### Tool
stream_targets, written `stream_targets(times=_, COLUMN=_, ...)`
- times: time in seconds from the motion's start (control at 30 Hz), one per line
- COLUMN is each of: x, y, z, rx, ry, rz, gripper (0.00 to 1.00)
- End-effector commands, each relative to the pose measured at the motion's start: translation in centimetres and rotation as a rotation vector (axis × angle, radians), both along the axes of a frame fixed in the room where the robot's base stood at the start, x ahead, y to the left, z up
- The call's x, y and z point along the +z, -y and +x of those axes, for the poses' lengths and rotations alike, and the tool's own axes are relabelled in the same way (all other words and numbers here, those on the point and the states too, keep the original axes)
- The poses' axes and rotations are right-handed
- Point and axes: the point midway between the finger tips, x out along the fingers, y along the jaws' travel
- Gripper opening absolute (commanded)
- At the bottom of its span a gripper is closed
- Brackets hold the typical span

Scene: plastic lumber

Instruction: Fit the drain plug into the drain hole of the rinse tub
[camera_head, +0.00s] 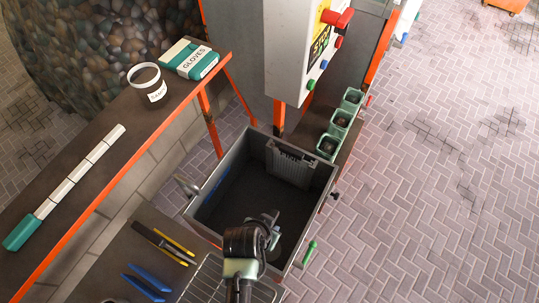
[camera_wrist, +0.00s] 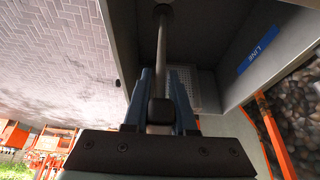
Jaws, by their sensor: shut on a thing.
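The rinse tub (camera_head: 325,185) is a deep dark grey rectangular basin in the head view; its wall also fills the upper part of the wrist view (camera_wrist: 225,30). My gripper (camera_head: 270,228) is over the tub's near part, pointing down into it. In the wrist view my gripper (camera_wrist: 160,100) is shut on a grey stem with a blocky end, which I take to be the drain plug (camera_wrist: 163,45). Its far end shows round and dark at the top edge. The drain hole is not distinguishable; my arm covers part of the tub floor.
A perforated panel (camera_head: 290,166) stands at the tub's far wall. Green cups (camera_head: 340,123) stand on the right ledge and a control box (camera_head: 310,50) overhangs behind.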

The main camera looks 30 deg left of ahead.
Motion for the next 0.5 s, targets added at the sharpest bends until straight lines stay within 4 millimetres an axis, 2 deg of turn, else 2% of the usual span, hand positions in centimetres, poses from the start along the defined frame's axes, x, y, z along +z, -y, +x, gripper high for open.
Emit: stream_targets(times=0.5, x=-2.8, y=0.0, z=0.1, rx=-0.001, ry=0.001, rz=0.0, gripper=0.0)
